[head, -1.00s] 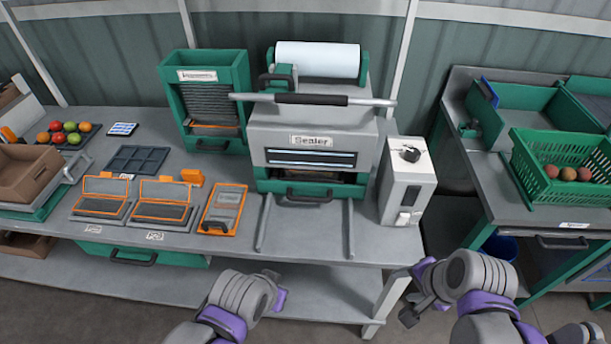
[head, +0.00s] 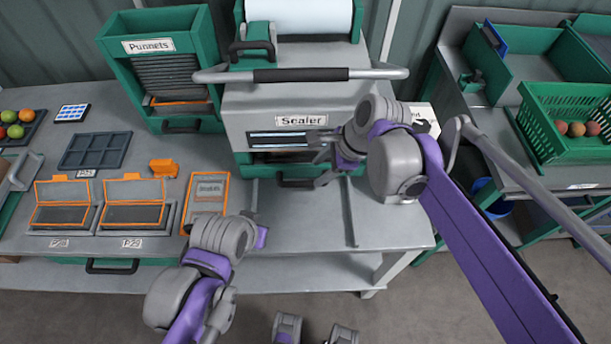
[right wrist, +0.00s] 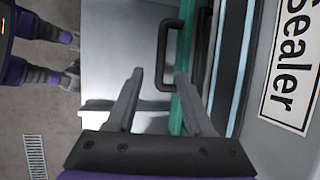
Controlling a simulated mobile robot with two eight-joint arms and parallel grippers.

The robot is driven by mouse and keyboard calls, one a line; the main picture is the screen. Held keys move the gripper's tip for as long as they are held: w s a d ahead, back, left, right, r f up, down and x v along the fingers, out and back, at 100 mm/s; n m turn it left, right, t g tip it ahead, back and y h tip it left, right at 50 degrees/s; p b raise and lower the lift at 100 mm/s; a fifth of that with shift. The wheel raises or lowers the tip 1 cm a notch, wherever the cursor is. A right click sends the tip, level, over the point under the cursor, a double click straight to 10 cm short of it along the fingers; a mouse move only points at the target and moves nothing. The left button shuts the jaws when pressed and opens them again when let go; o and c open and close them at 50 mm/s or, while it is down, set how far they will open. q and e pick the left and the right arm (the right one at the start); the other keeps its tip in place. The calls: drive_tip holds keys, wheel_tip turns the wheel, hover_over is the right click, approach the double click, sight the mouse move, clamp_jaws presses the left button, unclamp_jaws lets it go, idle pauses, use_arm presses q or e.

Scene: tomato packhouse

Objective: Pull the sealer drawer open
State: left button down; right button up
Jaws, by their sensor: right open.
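The sealer (head: 262,105) is a grey machine with a "Sealer" label and a white roll on top. Its green drawer front (head: 262,170) is low on the machine, with a black handle (head: 290,183) partly hidden by my right gripper (head: 318,163). In the right wrist view my right gripper (right wrist: 160,82) is open, its fingertips close to the black loop handle (right wrist: 163,60) of the green drawer (right wrist: 185,95). The handle sits just ahead of and between the fingers; contact cannot be told. My left gripper (head: 258,222) is low over the bench front, its jaws unclear.
Two metal rails (head: 349,212) lie on the bench in front of the sealer. Orange-framed trays (head: 132,203) and an orange-edged device (head: 207,195) are to the left. A long bar handle (head: 300,75) crosses above the sealer. A green crate (head: 570,150) is at right.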

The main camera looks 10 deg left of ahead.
sight(304, 182)
drive_tip(key=x, duration=0.8)
drive_tip(key=shift+w+f, duration=0.1)
drive_tip(key=shift+w, duration=0.05)
clamp_jaws()
idle(1.1)
